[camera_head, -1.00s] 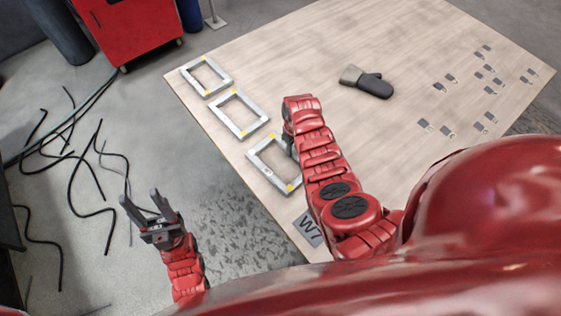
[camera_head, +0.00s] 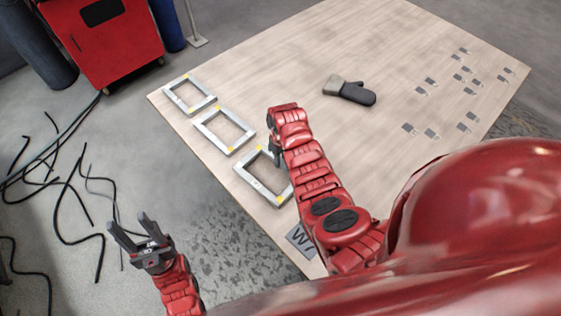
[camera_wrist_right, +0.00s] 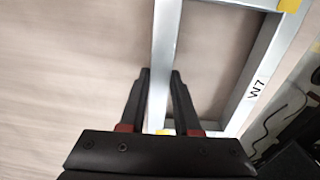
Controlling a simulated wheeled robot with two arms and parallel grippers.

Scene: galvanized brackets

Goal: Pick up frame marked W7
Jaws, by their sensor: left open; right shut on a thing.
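The grey metal frame marked W7 (camera_head: 258,187) is the nearest of three rectangular frames along the table's left edge. It has yellow corner patches. My right gripper (camera_head: 276,155) is at its inner long bar. In the right wrist view, my right gripper's fingers (camera_wrist_right: 160,76) stand on either side of one bar of the frame (camera_wrist_right: 166,40), shut on it. The W7 label shows on the opposite bar. I cannot tell whether the frame is lifted off the table. My left gripper (camera_head: 126,232) is open and empty, over the floor left of the table.
Two similar frames, a middle one (camera_head: 207,132) and a far one (camera_head: 176,101), lie on the wooden table (camera_head: 300,90). A dark glove (camera_head: 354,93) and several small brackets lie farther right. A W7 plate (camera_head: 301,238) is at the near edge. Black cables (camera_head: 70,200) litter the floor.

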